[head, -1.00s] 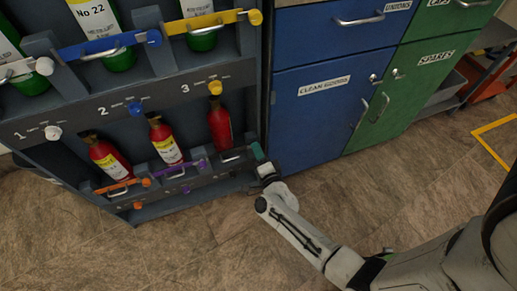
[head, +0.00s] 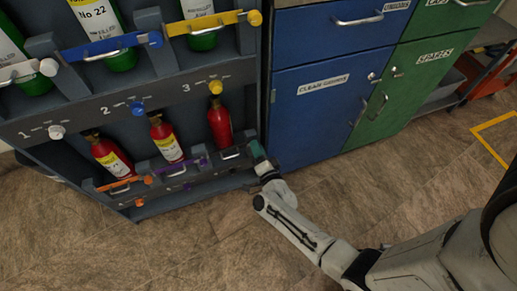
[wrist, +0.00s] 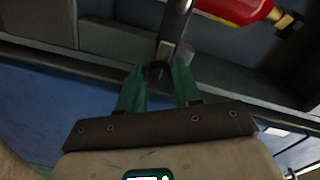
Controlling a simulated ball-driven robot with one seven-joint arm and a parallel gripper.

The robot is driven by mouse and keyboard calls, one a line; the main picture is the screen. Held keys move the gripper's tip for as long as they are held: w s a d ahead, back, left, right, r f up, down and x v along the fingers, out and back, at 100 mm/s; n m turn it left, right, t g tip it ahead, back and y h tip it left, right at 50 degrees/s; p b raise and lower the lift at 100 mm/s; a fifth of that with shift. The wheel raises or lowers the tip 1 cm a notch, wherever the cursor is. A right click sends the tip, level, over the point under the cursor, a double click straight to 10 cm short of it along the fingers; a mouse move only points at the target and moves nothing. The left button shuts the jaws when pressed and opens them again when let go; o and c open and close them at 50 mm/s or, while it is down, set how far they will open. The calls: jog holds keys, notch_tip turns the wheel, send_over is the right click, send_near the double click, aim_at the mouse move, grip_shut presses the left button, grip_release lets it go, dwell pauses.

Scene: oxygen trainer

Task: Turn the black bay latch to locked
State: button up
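The black bay latch (wrist: 158,70) shows in the wrist view as a small dark piece at the near end of a grey bar. It lies between my two green fingertips. My gripper (wrist: 160,78) is open, with gaps visible beside the latch; I cannot tell if either finger touches it. In the head view my gripper (head: 257,151) is at the right end of the lower third bay's dark bar (head: 232,155). It hides the latch there. A red cylinder (head: 220,124) stands behind that bar and also shows in the wrist view (wrist: 236,10).
Lower bays to the left have an orange latch (head: 148,180) and a purple latch (head: 203,162). Blue cabinets (head: 318,110) and a green cabinet (head: 400,105) stand close on the right. The floor (head: 130,255) in front is clear.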

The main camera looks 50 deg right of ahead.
jog(key=o, duration=0.4)
jog(key=p+v, duration=0.2)
jog(key=v, duration=0.9)
dwell(0.4)
